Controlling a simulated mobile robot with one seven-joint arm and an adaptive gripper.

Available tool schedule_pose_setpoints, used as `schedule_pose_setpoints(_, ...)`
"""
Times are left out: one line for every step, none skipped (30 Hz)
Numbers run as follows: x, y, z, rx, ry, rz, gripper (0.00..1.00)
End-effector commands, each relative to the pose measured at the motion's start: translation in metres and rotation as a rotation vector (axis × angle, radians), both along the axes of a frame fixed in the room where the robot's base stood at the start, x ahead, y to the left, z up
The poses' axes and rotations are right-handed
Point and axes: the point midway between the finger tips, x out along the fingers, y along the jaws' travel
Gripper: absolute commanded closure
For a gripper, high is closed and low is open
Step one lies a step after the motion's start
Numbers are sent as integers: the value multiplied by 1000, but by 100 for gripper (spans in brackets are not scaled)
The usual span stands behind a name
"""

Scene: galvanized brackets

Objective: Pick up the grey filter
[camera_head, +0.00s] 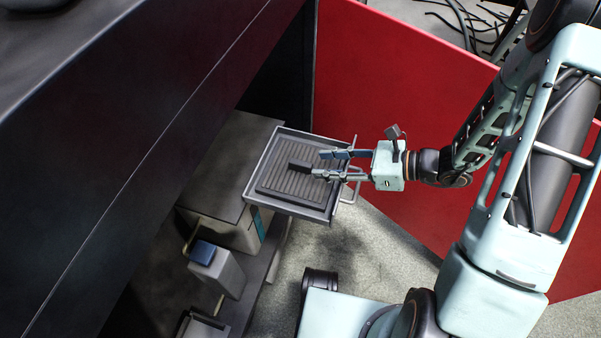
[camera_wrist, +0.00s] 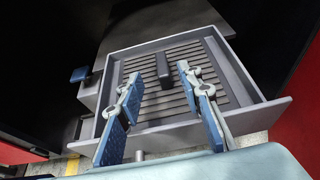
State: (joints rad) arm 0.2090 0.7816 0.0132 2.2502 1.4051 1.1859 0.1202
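The grey filter (camera_head: 283,184) is a ribbed flat panel lying in a shallow grey tray (camera_head: 290,208). A dark block-like handle (camera_head: 299,166) stands up from its middle. In the wrist view the filter (camera_wrist: 170,105) and its handle (camera_wrist: 163,70) show between my fingers. My gripper (camera_head: 318,163) is open, with blue pads, and reaches over the tray from the right. In the wrist view my gripper's fingertips (camera_wrist: 158,73) are on either side of the handle, with gaps. I cannot tell whether they are down at its height.
The tray has raised walls and a bar handle (camera_head: 352,184) on its outer side. A grey box (camera_head: 225,218) stands beside it, and a small blue-topped block (camera_head: 203,254) is lower left. A dark panel (camera_head: 130,120) rises at left, a red panel (camera_head: 400,75) behind.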

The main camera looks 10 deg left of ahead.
Motion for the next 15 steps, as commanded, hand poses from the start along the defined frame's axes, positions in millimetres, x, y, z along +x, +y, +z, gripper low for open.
schedule_pose_setpoints(-1, 5, -3, 0, 0, 3, 67)
schedule_pose_setpoints(0, 6, -3, 0, 0, 2, 67)
schedule_pose_setpoints(0, 8, -4, 0, 0, 2, 67)
schedule_pose_setpoints(0, 10, -5, 0, 0, 2, 67)
schedule_pose_setpoints(1, 12, -7, 0, 0, 2, 67)
schedule_pose_setpoints(1, 16, -10, 0, 0, 4, 67)
schedule_pose_setpoints(1, 20, -13, 0, 0, 5, 67)
schedule_pose_setpoints(2, 24, -16, 0, 0, 4, 67)
schedule_pose_setpoints(3, 30, -19, -1, -1, 6, 67)
schedule_pose_setpoints(4, 34, -22, -1, -1, 6, 67)
schedule_pose_setpoints(5, 38, -24, -1, -1, 5, 67)
schedule_pose_setpoints(5, 43, -25, -1, -1, 5, 67)
schedule_pose_setpoints(6, 46, -25, -1, -2, 4, 67)
schedule_pose_setpoints(6, 49, -26, -1, -2, 4, 67)
schedule_pose_setpoints(6, 51, -27, 0, -2, 3, 67)
